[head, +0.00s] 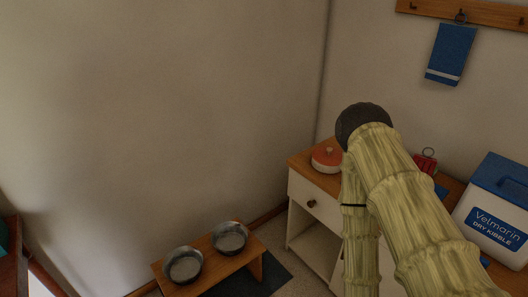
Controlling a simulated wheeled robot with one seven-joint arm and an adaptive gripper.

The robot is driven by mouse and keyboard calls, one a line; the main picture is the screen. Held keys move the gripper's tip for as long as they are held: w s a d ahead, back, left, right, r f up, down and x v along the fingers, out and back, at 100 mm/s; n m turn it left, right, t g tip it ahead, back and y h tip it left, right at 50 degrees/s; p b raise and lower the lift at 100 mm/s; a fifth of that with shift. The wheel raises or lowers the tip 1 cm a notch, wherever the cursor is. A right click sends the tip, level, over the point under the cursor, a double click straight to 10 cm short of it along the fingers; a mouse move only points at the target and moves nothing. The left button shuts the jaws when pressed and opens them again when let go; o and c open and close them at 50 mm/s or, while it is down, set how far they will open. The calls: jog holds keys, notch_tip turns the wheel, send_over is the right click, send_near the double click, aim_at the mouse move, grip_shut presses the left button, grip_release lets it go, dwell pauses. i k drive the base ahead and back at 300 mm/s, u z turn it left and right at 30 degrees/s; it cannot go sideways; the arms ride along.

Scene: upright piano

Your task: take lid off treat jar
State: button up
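A low round jar with an orange-red lid (327,155) and a small knob stands on the wooden top of a white cabinet (312,179), near its left end. I take it for the treat jar. The lid appears to sit on it. My arm crosses the picture just to the right of the jar and bends down in front of the cabinet. My gripper is not in view.
A kibble box with a blue lid (499,180) stands right on the cabinet. A red object (425,162) lies behind my arm. A low stand (259,270) holds two metal bowls (230,238). A blue towel (451,54) hangs from a wall rail (490,14).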

aim_at(327, 156)
jog(key=u, duration=2.3)
jog(key=k, duration=1.45)
jog(key=z, duration=1.9)
jog(key=i, duration=0.5)
jog(key=u, duration=0.1)
